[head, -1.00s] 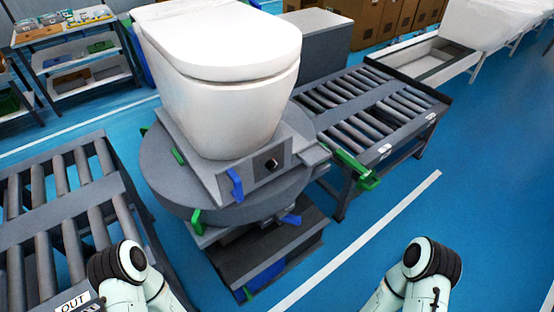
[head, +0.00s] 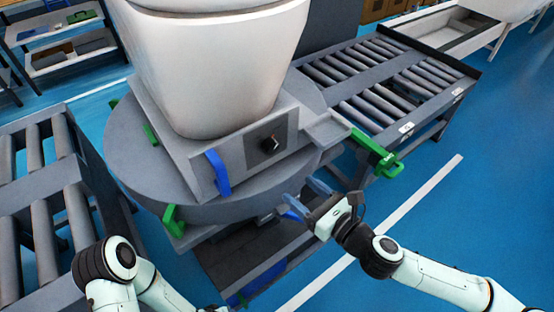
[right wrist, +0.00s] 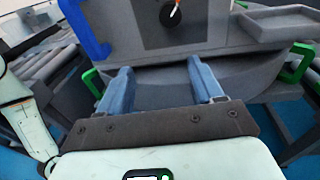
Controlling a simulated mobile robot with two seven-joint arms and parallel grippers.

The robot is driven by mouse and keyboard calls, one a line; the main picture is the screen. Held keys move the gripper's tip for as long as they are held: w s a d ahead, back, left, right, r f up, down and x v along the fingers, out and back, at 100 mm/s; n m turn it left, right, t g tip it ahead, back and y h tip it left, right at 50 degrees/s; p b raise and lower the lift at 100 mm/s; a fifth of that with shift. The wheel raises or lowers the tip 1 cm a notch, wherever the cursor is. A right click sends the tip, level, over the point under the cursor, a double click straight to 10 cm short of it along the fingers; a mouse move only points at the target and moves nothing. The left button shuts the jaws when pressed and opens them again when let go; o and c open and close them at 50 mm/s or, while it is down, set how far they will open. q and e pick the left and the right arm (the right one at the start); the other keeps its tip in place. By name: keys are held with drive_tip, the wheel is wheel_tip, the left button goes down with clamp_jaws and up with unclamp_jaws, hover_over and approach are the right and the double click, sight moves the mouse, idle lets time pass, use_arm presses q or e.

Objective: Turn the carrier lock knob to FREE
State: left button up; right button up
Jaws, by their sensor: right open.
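The carrier lock knob (head: 270,144) is a dark round knob on a grey panel (head: 257,151) on the front of the carrier under the white toilet (head: 205,75). In the right wrist view the knob (right wrist: 171,13) is at the top and bears an orange-white pointer tilted to the upper right. Its label cannot be read. My right gripper (head: 302,197) is open and empty, below and to the right of the knob and apart from it. Its two blue fingers (right wrist: 160,82) point toward the panel from below in the right wrist view. My left arm shows at the lower left, with its gripper out of view.
A blue handle (head: 218,172) stands left of the knob panel. A small grey tray (head: 327,128) and a green handle (head: 376,153) lie to its right. The round grey turntable (head: 150,185) is below. Roller conveyors stand left (head: 72,212) and right (head: 385,75).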

sight(274, 148)
drive_tip(key=shift+m+t, duration=0.5)
drive_tip(key=shift+m, duration=0.1)
drive_tip(key=w+a+r+b, duration=0.1)
drive_tip(key=w+a, duration=0.1)
drive_tip(key=w, duration=0.1)
drive_tip(key=w+a+b, duration=0.1)
drive_tip(key=w+a, duration=0.1)
drive_tip(key=w, duration=0.2)
drive_tip(key=w+a+r+b, duration=0.1)
drive_tip(key=w+a+b, duration=0.1)
drive_tip(key=w, duration=0.1)
drive_tip(key=shift+w+a+r, duration=0.1)
drive_tip(key=shift+w+r, duration=0.25)
drive_tip(key=shift+w, duration=0.05)
use_arm(q)
wheel_tip(274, 148, down, 6)
drive_tip(key=s+a+g, duration=0.1)
drive_tip(key=s+a, duration=0.1)
drive_tip(key=shift+f+y, duration=0.25)
drive_tip(key=shift+y, duration=0.05)
use_arm(e)
drive_tip(key=c, duration=1.1)
drive_tip(key=shift+o, duration=0.2)
